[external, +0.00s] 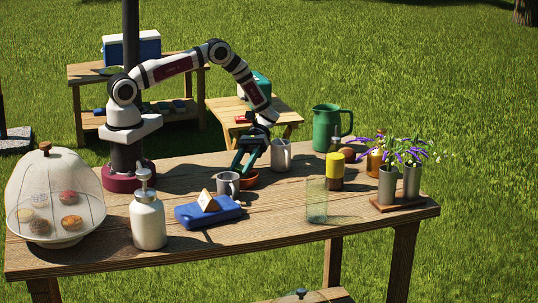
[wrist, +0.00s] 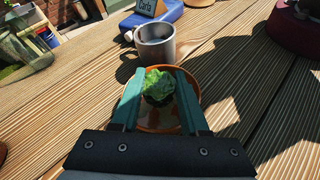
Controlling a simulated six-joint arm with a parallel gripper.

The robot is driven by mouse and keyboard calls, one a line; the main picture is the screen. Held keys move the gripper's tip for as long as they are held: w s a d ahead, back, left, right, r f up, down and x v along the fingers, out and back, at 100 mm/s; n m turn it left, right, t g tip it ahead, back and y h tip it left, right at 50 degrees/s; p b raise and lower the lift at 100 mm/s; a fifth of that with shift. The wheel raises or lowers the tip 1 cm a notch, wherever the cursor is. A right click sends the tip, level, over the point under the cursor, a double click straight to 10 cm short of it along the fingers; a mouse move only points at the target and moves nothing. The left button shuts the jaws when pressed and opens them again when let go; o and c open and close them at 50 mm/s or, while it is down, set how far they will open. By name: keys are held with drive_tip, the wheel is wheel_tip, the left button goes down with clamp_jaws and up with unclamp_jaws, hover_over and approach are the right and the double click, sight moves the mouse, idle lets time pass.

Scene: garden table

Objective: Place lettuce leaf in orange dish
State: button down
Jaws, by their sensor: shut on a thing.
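The green lettuce leaf (wrist: 158,85) is between my gripper's teal fingers in the wrist view. My gripper (wrist: 160,88) is shut on it, over the orange dish (wrist: 155,124). The leaf appears inside the dish's rim outline; I cannot tell whether it touches the dish. In the external view my gripper (external: 240,172) points down at the orange dish (external: 250,181), which is partly hidden behind the grey mug and the fingers. The leaf is hidden in that view.
A blue box (external: 208,213) with a name card lies in front. A clear glass (external: 316,201) stands to the right. Bare table lies between the glass and dish.

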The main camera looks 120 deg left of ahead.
sight(241, 165)
drive_tip(key=shift+c, duration=1.7)
unclamp_jaws()
wheel_tip(241, 165, up, 7)
